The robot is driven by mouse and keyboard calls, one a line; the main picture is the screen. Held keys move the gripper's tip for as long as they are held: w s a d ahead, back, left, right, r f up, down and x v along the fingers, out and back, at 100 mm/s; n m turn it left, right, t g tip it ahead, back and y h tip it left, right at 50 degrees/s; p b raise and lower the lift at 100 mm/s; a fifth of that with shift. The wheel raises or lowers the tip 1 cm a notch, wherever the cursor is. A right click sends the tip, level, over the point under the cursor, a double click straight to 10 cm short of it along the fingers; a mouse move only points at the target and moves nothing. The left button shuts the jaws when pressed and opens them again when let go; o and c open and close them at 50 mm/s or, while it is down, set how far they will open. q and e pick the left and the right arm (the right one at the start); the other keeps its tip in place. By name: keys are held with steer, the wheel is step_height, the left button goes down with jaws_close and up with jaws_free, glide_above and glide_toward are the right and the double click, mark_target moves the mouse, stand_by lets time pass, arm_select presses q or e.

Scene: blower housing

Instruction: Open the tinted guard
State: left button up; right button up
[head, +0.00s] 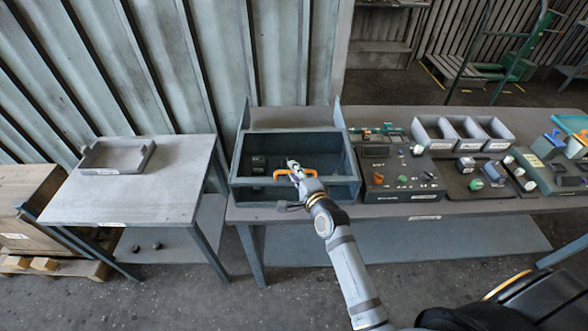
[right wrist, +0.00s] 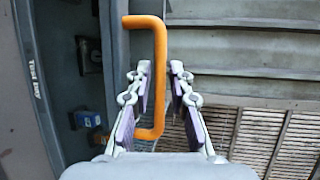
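The tinted guard (head: 322,150) is a dark see-through pane on the grey blower housing (head: 242,190) on the long bench. It appears lowered over the housing, with dark parts dimly visible inside. An orange bar handle (head: 283,173) is at the guard's front. My right gripper (head: 294,168) is at this handle. In the right wrist view the orange handle (right wrist: 158,60) stands between the two fingers of my right gripper (right wrist: 160,88). The fingers are apart, with narrow gaps beside the bar. My left gripper is not in view.
Right of the housing stand a control panel (head: 400,180) with several knobs, grey bins (head: 465,133) and other small devices. A side table (head: 130,190) with a shallow tray (head: 117,156) stands left, across a gap. Two upright posts rise at the housing's back corners.

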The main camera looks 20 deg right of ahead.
steer(key=shift+w, duration=0.1)
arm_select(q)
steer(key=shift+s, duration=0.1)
arm_select(e)
steer(key=shift+f, duration=0.1)
jaws_close()
steer(key=shift+w, duration=0.15)
